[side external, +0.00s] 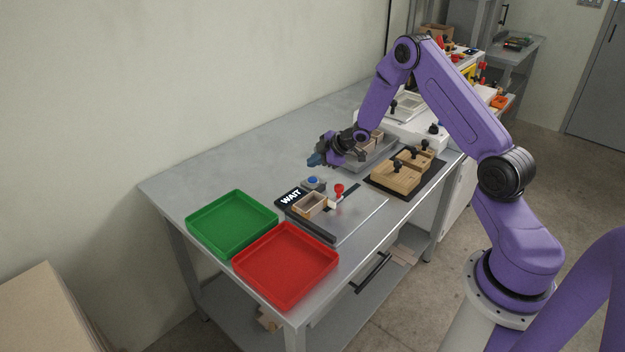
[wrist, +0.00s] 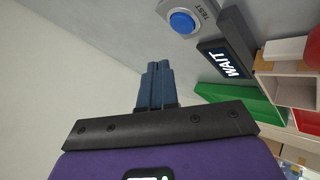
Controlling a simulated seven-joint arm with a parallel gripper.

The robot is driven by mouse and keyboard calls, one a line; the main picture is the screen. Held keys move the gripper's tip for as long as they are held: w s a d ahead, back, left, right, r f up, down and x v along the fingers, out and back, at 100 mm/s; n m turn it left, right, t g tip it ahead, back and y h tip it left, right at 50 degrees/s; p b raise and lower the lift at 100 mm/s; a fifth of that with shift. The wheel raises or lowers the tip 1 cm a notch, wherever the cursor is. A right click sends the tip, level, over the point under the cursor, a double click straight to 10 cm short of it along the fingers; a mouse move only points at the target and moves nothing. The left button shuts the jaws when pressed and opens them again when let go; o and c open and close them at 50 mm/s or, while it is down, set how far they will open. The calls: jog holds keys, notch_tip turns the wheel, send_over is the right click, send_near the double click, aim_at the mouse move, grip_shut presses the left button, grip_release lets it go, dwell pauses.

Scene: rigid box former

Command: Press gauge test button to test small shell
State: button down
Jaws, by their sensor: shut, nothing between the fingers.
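The blue test button (side external: 313,180) sits on a grey base on the bench, behind the gauge; it also shows in the wrist view (wrist: 182,21) beside the word TEST. The gauge display (side external: 290,197) reads WAIT, and it reads the same in the wrist view (wrist: 228,62). A small light-wood shell (side external: 310,205) sits in the gauge, beside a red-knobbed clamp (side external: 338,190); part of the shell shows at the right of the wrist view (wrist: 285,90). My gripper (side external: 314,160) is shut and empty, above the bench and apart from the button. Its blue fingertips (wrist: 155,70) point toward the button's side.
A green tray (side external: 190,222) and a red tray (side external: 328,266) stand at the bench's front left. A grey tray (side external: 388,157) with wooden parts lies beneath my wrist. Wooden formers with black knobs (side external: 396,178) stand on a dark mat. The bench behind the button is clear.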

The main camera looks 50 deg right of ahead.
aim_at(315, 180)
jog(key=shift+f, duration=1.45)
jog(key=shift+f, duration=0.1)
dwell(0.9)
jog(key=shift+f, duration=0.3)
jog(key=shift+f, duration=0.45)
dwell(0.9)
jog(key=shift+r, duration=0.85)
jog(key=shift+r, duration=2.5)
